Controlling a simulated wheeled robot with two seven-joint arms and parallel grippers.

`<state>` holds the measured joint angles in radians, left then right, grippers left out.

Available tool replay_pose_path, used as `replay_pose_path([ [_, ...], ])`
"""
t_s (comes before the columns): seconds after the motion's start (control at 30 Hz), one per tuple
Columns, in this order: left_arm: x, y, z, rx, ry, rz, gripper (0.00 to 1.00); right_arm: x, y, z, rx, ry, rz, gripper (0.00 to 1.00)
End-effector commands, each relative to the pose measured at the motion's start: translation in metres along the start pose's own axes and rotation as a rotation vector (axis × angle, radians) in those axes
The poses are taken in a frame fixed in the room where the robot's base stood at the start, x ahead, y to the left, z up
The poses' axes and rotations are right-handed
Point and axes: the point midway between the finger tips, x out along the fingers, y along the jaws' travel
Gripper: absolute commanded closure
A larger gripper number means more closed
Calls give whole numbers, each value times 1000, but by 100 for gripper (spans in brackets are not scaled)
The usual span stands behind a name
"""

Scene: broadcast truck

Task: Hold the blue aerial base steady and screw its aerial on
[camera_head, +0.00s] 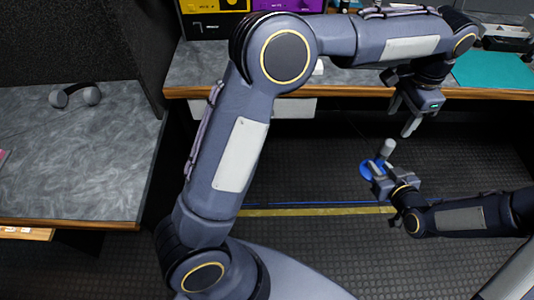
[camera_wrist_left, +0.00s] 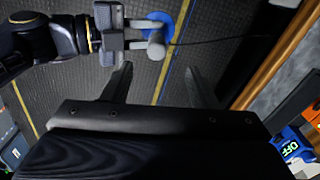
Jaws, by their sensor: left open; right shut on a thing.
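A blue disc (camera_head: 366,171), which looks like the aerial base, is at my right gripper (camera_head: 377,179), above the dark floor. A grey cylinder (camera_head: 387,147) rises from it; the left wrist view shows its rounded end (camera_wrist_left: 157,46) beside the disc (camera_wrist_left: 166,14). My right gripper is shut on this piece, its fingers partly hiding the disc. A thin dark line runs from the cylinder; I cannot tell whether it is the aerial or a cable. My left gripper (camera_head: 402,119) is open and empty, pointing down above the cylinder and apart from it.
A grey worktop with a wooden edge (camera_head: 330,92) runs behind my arms, with a teal mat (camera_head: 495,70) at right. A second worktop (camera_head: 75,155) at left bears headphones (camera_head: 75,94). A yellow strip (camera_head: 310,211) crosses the ribbed floor.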

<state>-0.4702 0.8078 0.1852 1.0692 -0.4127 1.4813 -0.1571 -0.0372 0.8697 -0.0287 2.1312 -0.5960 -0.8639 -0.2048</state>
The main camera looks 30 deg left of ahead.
Motion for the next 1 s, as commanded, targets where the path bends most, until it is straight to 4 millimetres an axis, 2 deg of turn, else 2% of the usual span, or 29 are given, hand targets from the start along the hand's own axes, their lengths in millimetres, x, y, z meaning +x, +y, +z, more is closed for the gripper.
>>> replay_pose_path([
  [0.17, -29, -22, 50, -93, 65, 9, 47, 0, 0, -1, -1, 3, 0, 100],
  [0.3, -48, -34, 106, -201, 135, 25, 47, 0, 0, -1, -1, 3, 0, 100],
  [0.5, -59, -34, 189, -373, 236, 50, 47, 0, 0, -1, -1, 3, 0, 100],
  [0.67, -55, -20, 249, -521, 321, 71, 47, 0, 0, -1, -1, 3, 0, 100],
  [0.8, -42, 0, 295, -656, 400, 90, 47, 0, 0, -1, -1, 3, 0, 100],
  [1.0, -15, 34, 340, -831, 508, 115, 47, 0, 0, -1, -1, 3, 0, 100],
])
